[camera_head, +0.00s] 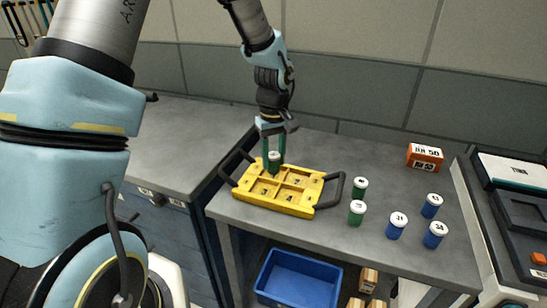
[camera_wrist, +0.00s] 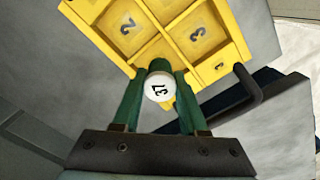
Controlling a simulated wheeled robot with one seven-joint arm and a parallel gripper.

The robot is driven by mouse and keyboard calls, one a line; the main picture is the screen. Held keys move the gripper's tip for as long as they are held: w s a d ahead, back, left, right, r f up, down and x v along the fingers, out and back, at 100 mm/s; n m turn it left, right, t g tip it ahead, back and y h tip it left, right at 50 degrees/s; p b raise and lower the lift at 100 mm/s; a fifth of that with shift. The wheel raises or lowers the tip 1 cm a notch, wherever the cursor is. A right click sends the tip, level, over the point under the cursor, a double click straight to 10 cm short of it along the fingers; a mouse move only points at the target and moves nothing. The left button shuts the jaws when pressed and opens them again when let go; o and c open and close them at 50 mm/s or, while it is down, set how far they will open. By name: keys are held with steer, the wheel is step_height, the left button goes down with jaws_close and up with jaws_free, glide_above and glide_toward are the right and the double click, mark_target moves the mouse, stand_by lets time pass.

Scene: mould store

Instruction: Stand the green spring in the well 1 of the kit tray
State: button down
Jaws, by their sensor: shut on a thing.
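My gripper (camera_head: 273,150) is shut on a green spring (camera_head: 274,163), a green cylinder with a white top, held upright at the back left of the yellow kit tray (camera_head: 265,202). In the wrist view the white top of the spring (camera_wrist: 158,88), marked 37, sits between my green fingers (camera_wrist: 158,95) at the tray's near edge. Wells marked 2 and 3 show beyond it in the tray (camera_wrist: 238,42). The spring's lower end is hidden, so I cannot tell whether it is in a well or above it. No well 1 mark is readable.
Two green cylinders (camera_head: 360,188) (camera_head: 357,212) and three blue ones (camera_head: 396,226) stand right of the tray. An orange box (camera_head: 425,157) lies behind them. A dark handle (camera_head: 332,190) sticks out at the tray's right. A blue bin (camera_head: 298,280) is below the grey table.

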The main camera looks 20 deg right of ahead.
steer(key=shift+f, duration=0.35)
steer(key=shift+c, duration=1.8)
jaws_free()
steer(key=c, duration=0.4)
steer(key=shift+o, duration=0.2)
steer(key=shift+r, duration=0.2)
steer(key=shift+r, duration=0.4)
steer(key=shift+r+p, duration=0.3)
steer(key=shift+p, duration=0.15)
